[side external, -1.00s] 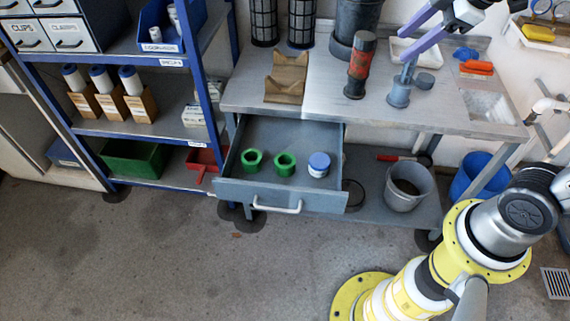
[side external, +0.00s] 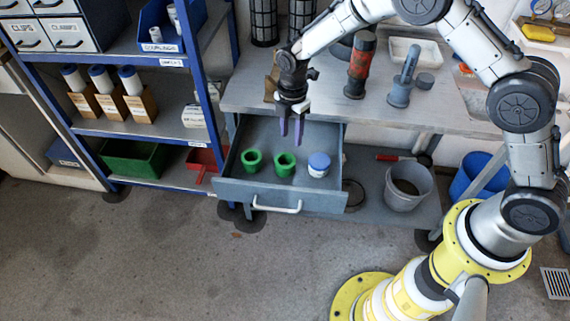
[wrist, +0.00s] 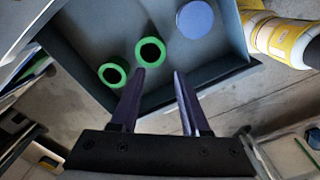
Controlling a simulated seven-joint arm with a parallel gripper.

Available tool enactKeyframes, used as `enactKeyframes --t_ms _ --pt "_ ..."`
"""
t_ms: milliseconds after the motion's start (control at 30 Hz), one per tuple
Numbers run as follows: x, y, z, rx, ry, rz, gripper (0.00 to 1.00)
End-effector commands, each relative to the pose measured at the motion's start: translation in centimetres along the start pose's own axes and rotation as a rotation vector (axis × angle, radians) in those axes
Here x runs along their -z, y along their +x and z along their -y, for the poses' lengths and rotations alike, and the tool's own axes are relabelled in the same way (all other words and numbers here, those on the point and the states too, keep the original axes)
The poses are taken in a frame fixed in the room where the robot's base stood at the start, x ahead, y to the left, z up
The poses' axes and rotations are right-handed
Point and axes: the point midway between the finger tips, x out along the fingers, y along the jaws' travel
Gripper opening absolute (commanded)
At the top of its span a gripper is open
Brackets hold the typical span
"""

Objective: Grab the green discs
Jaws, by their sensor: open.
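Two green ring-shaped discs sit side by side in the open grey drawer (side external: 265,191). The left disc (side external: 252,160) and the right disc (side external: 285,164) each have a dark round hole. In the wrist view they show as one disc (wrist: 113,73) and another (wrist: 151,52), beyond my fingers. My gripper (side external: 291,132) is open and empty, with purple fingers pointing down over the back part of the drawer, above the discs. In the wrist view my gripper (wrist: 158,76) has a clear gap between its fingertips.
A white jar with a blue lid (side external: 319,164) stands right of the discs in the drawer, also in the wrist view (wrist: 195,19). The bench top (side external: 440,115) holds a red-and-black cylinder (side external: 361,65) and a grey-blue fitting (side external: 402,82). A blue shelf stands left.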

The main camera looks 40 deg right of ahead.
Motion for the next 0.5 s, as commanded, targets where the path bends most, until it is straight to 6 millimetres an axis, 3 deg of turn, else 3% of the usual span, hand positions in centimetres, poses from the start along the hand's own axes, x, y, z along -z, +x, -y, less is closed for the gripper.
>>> enactKeyframes --t_ms 500 --pt "0.2 8.0 0.2 0.005 -0.003 0.000 0.46"
